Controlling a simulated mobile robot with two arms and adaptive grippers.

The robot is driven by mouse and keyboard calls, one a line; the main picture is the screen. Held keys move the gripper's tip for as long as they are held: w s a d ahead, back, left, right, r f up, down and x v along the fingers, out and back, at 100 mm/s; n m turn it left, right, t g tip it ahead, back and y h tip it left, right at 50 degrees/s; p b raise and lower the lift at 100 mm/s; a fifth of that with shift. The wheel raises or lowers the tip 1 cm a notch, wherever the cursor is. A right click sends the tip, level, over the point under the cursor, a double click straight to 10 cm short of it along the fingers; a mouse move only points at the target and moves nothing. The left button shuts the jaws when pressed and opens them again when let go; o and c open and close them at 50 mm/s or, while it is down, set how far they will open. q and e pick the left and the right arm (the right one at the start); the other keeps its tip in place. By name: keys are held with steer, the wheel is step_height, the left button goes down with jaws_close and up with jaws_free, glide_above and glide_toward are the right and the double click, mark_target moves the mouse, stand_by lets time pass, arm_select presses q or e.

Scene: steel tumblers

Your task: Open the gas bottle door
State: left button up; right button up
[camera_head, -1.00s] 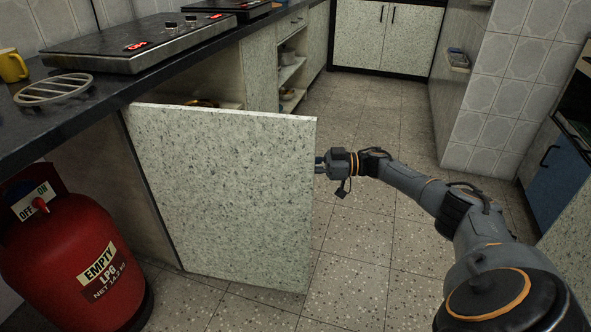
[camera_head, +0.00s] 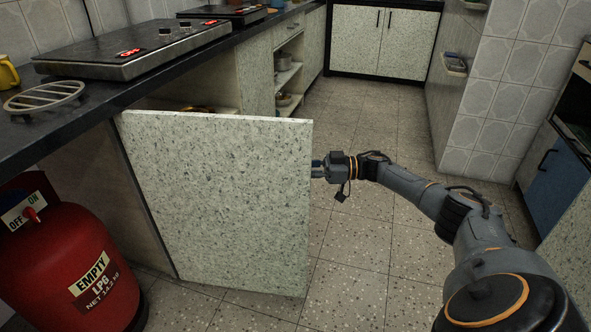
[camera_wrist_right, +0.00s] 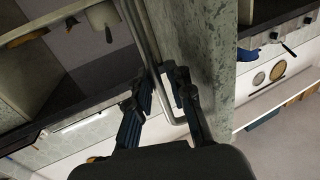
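The gas bottle door (camera_head: 215,200) is a pale speckled panel in the middle of the head view, standing swung out from the counter. My right gripper (camera_head: 317,170) is at the door's free right edge, its fingertips partly hidden there. In the right wrist view, a long metal handle (camera_wrist_right: 147,45) stands along the door's face (camera_wrist_right: 205,60). The fingers of my right gripper (camera_wrist_right: 164,82) close in on both sides of its bar. The red gas bottle (camera_head: 60,240), marked EMPTY LPG, stands at the lower left. My left gripper is not in view.
The dark countertop (camera_head: 95,112) carries a stove (camera_head: 130,55), a metal trivet (camera_head: 45,97) and a yellow mug (camera_head: 8,75). The tiled floor (camera_head: 365,240) right of the door is clear. A blue-fronted cabinet (camera_head: 553,190) stands at the right.

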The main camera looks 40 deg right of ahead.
steer(key=v, duration=1.2)
steer(key=shift+s+d, duration=0.1)
steer(key=shift+d, duration=0.05)
